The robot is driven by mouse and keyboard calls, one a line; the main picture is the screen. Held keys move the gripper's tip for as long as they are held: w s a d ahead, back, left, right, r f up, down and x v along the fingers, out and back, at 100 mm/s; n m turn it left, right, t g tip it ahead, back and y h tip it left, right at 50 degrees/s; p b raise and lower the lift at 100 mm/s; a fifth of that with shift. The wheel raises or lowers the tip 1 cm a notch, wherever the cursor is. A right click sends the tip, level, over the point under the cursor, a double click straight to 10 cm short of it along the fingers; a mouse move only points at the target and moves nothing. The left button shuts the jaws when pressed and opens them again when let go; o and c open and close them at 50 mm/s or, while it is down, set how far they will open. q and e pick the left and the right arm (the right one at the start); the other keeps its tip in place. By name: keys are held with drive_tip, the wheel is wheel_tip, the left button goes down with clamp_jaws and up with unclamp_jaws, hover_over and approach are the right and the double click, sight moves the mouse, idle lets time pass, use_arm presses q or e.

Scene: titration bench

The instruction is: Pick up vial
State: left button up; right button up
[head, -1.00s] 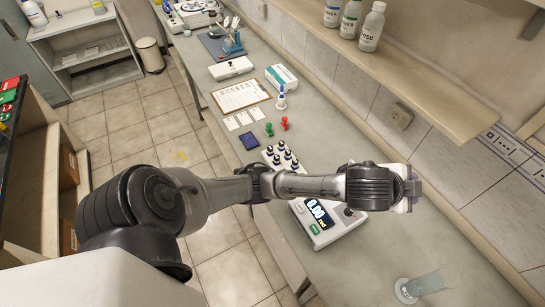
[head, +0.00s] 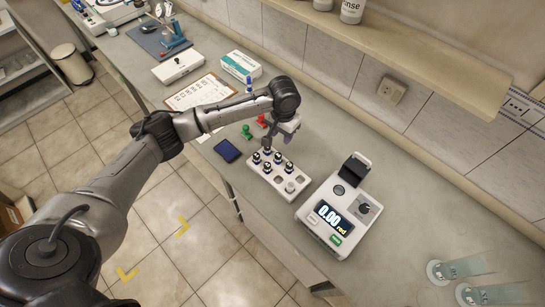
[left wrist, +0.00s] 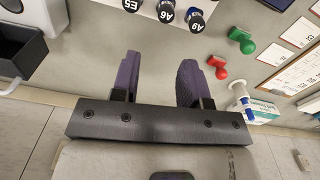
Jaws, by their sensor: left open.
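Several small vials (head: 266,167) with dark caps stand upright in a white rack (head: 264,182) in the head view. In the left wrist view, caps labelled E5 (left wrist: 131,5), A6 (left wrist: 166,12) and A9 (left wrist: 196,20) show at the top edge. My left gripper (head: 279,139) is open and empty, above the bench at the far end of the rack. In the left wrist view its two purple fingers (left wrist: 160,60) are spread with bare bench between them, apart from the vials. My right gripper is not in view.

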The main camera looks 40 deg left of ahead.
sight(278, 155)
use_arm(q)
drive_tip(key=f, duration=0.8)
drive_tip(key=shift+a+f+b, duration=0.25)
drive_tip(key=shift+a+b, duration=0.05)
drive_tip(key=shift+s+a+f, duration=0.1)
drive_tip(key=shift+a+f, duration=0.05)
drive_tip(key=shift+f, duration=2.4)
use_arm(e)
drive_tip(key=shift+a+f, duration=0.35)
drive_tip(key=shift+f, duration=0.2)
use_arm(q)
drive_tip(key=c, duration=0.7)
drive_tip(key=shift+r, duration=5.05)
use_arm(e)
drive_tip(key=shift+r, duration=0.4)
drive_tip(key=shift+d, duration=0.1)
